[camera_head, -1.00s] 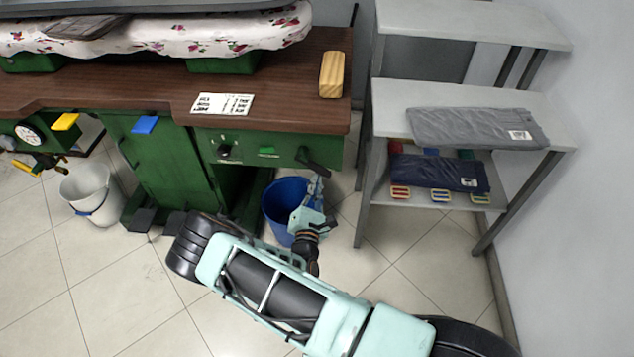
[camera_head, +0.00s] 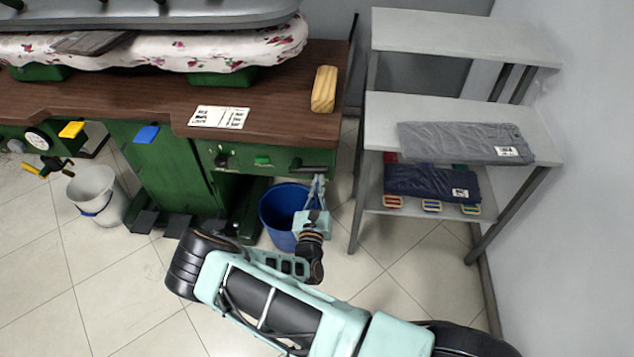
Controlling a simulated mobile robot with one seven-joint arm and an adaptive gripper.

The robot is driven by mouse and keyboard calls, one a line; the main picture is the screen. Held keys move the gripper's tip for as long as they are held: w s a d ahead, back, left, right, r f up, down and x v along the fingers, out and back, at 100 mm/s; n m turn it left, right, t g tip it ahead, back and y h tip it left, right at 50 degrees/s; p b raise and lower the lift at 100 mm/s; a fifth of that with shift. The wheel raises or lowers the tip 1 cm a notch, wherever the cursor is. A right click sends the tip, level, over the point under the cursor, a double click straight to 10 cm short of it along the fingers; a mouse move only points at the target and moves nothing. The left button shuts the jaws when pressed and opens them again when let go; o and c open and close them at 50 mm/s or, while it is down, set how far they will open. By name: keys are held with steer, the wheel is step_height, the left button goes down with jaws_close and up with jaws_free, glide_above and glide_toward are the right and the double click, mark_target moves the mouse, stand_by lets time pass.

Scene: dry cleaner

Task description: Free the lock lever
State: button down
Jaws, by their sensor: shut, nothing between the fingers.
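The lock lever (camera_head: 312,169) is a dark handle on the green front panel (camera_head: 232,158) of the pressing table, at its right end. It lies about level, its free end pointing right. My gripper (camera_head: 318,179) is shut and empty, its fingers pointing up just below the lever's right end. I cannot tell whether the fingertips touch the lever. The gripper partly covers the blue bucket (camera_head: 277,208) behind it.
A brown worktop (camera_head: 150,108) carries a wooden block (camera_head: 324,89) and a printed card (camera_head: 219,117). A padded flowered board (camera_head: 190,48) lies under a grey plate (camera_head: 200,12). A shelf rack (camera_head: 465,112) with folded clothes stands right. A white bucket (camera_head: 96,192) stands left.

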mark_target(319, 170)
step_height(319, 170, up, 3)
steer(key=n+p, duration=0.1)
steer(key=n, duration=0.1)
steer(key=n+p, duration=0.1)
steer(key=n, duration=0.2)
steer(key=shift+a+r+p, duration=0.1)
steer(key=shift+r+p, duration=0.1)
steer(key=shift+p, duration=0.15)
steer(key=shift+a+r+p, duration=0.1)
steer(key=shift+r+p, duration=0.15)
steer(key=shift+p, duration=0.1)
steer(key=shift+r, duration=0.1)
